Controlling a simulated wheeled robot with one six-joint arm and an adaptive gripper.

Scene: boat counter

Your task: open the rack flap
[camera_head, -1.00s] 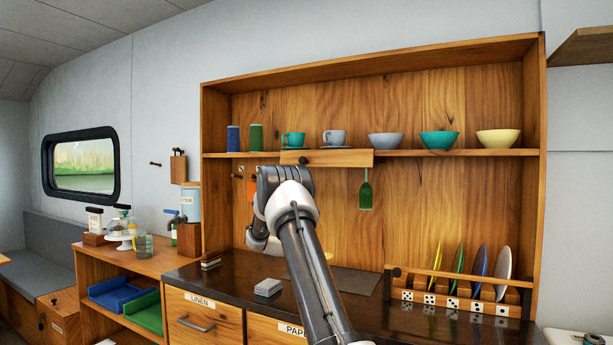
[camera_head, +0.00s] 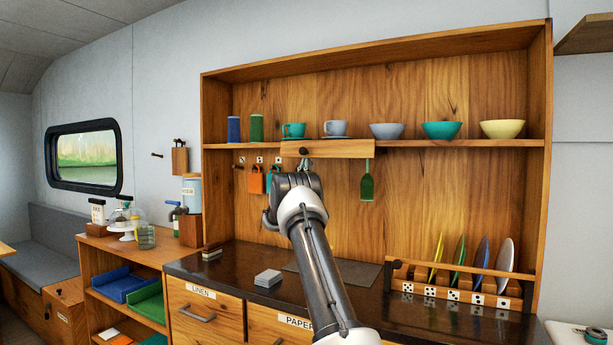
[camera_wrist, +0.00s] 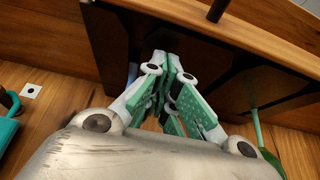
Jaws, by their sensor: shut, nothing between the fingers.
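The likely rack flap (camera_head: 345,149) is a wooden board with a dark knob (camera_head: 304,151), set at the front of the shelf above my arm. It looks closed. My gripper (camera_head: 304,164) is just below the board, near its left part, and partly hidden by my own wrist. In the wrist view my gripper (camera_wrist: 170,62) has its green-padded fingers together and empty, under the dark underside of the board. The flap's wooden front (camera_wrist: 165,20) runs across the top of that view, with the dark knob (camera_wrist: 216,10) above the fingertips and apart from them.
An orange mug (camera_head: 256,181) and a teal mug (camera_head: 273,178) hang left of my gripper. A green spatula (camera_head: 367,186) hangs on its right. Cups and bowls (camera_head: 441,130) stand on the shelf. A plate rack (camera_head: 455,290) stands on the counter at right.

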